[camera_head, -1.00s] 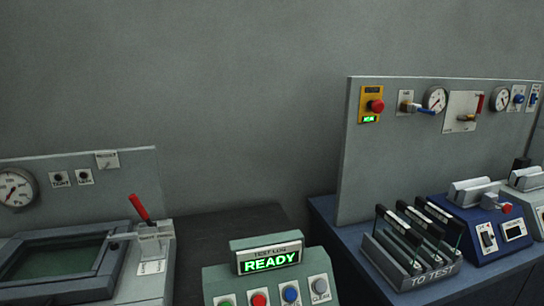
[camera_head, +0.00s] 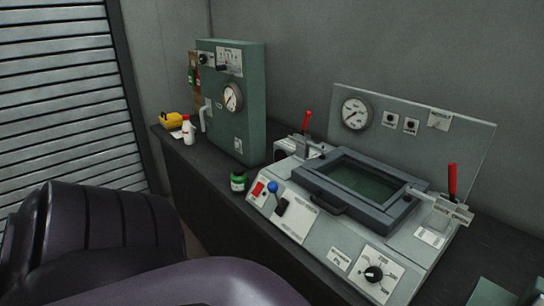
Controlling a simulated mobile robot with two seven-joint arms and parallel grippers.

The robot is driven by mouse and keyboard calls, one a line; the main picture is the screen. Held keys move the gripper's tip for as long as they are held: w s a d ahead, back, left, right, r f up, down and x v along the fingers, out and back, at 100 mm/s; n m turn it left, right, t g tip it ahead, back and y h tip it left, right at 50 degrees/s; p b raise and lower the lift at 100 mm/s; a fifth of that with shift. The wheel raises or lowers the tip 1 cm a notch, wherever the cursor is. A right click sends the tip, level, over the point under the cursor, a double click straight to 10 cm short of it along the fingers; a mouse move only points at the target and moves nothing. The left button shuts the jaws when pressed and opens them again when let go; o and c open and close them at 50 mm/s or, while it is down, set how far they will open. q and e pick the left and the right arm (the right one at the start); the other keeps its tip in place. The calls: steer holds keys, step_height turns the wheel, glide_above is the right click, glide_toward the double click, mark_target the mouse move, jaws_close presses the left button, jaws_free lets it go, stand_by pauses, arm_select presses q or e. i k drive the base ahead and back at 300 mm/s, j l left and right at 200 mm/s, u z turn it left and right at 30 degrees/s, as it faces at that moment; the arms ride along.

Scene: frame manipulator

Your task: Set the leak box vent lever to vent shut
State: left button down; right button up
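The leak box (camera_head: 336,247) is a grey bench unit with a dark-framed window lid (camera_head: 362,182), which looks closed. Red-handled clamps stand at the lid's left (camera_head: 307,123) and right (camera_head: 452,180). Neither gripper is in view, and nothing touches the lever.
A red switch (camera_head: 259,188) sits left of the lever, and a black dial (camera_head: 374,273) is at front right. A gauge panel (camera_head: 415,140) rises behind. A green cabinet (camera_head: 232,100), a white bottle (camera_head: 188,130) and a dark green jar (camera_head: 239,182) stand to the left.

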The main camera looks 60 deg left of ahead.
mark_target(273, 187)
steer(key=k+u, duration=0.1)
steer(key=u, duration=1.85)
